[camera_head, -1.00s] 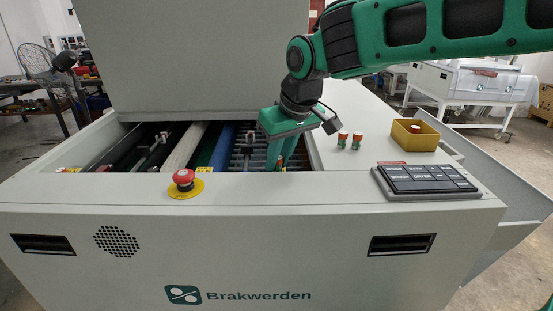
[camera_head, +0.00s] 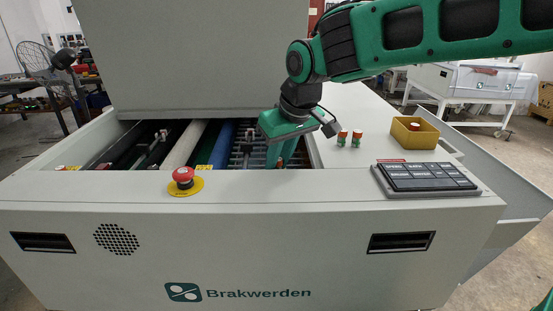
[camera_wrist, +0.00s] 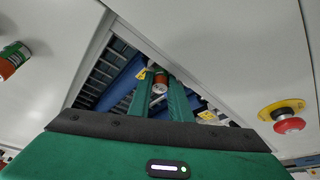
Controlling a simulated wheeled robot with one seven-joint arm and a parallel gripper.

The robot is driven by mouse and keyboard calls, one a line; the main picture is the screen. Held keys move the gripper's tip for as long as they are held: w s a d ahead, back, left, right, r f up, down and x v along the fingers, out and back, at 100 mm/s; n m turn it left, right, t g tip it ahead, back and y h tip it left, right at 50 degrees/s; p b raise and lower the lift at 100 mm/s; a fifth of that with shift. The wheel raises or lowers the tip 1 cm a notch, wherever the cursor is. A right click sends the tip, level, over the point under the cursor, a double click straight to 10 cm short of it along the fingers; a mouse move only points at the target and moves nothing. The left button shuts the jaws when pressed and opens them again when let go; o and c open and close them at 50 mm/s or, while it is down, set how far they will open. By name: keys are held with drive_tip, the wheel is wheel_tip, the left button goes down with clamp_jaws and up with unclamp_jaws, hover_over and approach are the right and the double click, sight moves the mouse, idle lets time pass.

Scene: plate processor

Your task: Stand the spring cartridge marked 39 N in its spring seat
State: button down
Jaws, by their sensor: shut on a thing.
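My gripper (camera_head: 281,164) reaches down into the open roller bay of the machine. In the wrist view its two green fingers (camera_wrist: 161,88) are shut on an orange spring cartridge (camera_wrist: 159,86) with a pale end. I cannot read its marking. In the head view only a bit of orange shows at the fingertips, close to the bay's front edge. The spring seat under it is hidden, so I cannot tell whether the cartridge touches it. Yellow labels (camera_head: 204,169) line the front edge; one shows beside the fingers in the wrist view (camera_wrist: 207,115).
Two orange and green cartridges (camera_head: 342,138) stand on the deck right of the bay. A yellow bin (camera_head: 428,143) behind the keypad (camera_head: 427,180) holds another. A red emergency stop (camera_head: 183,175) sits on the front ledge. The raised cover (camera_head: 195,60) stands behind the bay.

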drive_tip(key=shift+f, duration=0.15)
drive_tip(key=c, duration=1.5)
unclamp_jaws()
drive_tip(key=shift+c, duration=0.2)
drive_tip(key=shift+s+a, duration=0.1)
